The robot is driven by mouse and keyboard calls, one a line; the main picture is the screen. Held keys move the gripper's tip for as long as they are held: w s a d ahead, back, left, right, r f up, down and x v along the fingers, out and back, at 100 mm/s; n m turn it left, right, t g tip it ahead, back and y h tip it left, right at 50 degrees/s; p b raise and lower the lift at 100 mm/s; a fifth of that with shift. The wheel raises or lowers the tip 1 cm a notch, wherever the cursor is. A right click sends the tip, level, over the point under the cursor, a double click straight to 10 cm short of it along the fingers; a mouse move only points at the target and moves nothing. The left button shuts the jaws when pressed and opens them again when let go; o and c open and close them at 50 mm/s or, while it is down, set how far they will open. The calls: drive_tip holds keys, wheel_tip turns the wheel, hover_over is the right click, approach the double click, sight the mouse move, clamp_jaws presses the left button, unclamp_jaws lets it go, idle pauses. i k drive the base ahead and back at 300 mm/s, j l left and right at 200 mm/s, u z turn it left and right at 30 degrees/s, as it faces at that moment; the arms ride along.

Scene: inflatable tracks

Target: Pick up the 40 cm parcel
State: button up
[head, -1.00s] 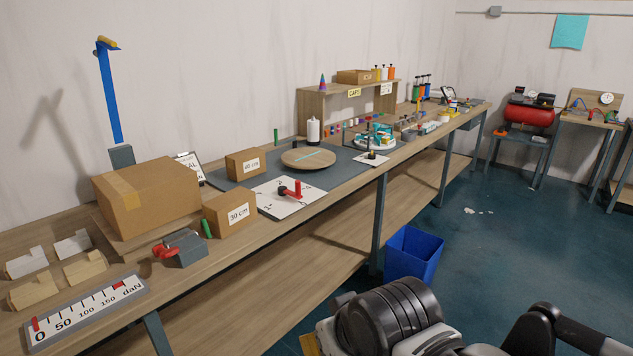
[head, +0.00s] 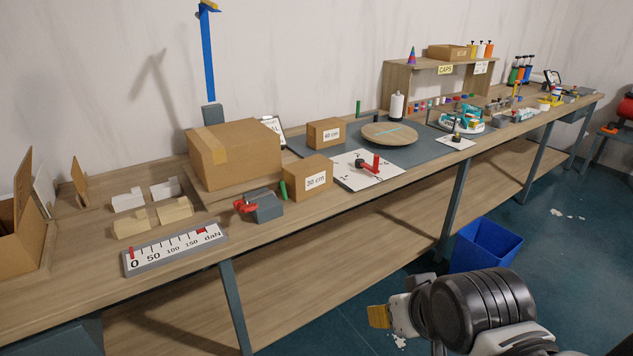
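The 40 cm parcel (head: 326,133) is a small brown cardboard box with a white label that appears to read 40 cm. It sits on the dark grey mat at the back of the workbench, left of a round wooden turntable (head: 389,134). A similar box marked 30 cm (head: 307,179) stands in front and a little left of it. My arm is at the lower right, in front of the bench and well away from the parcel. A yellowish tip, apparently part of my gripper (head: 379,316), shows at its left end. I cannot make out its fingers.
A large carton (head: 237,155) stands left of the parcels. A grey clamp with a red handle (head: 262,206) and a force scale (head: 175,247) lie near the front edge. A white dial board (head: 357,180) lies right of the 30 cm box. A blue bin (head: 485,245) stands on the floor.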

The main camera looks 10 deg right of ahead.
sight(323, 133)
drive_tip(key=i+l+u, duration=0.45)
drive_tip(key=i, duration=0.35)
drive_tip(key=i+l+u, duration=0.4)
drive_tip(key=i+l, duration=0.25)
drive_tip(key=i+l+u, duration=0.45)
drive_tip(key=i+l, duration=0.2)
drive_tip(key=l, duration=0.25)
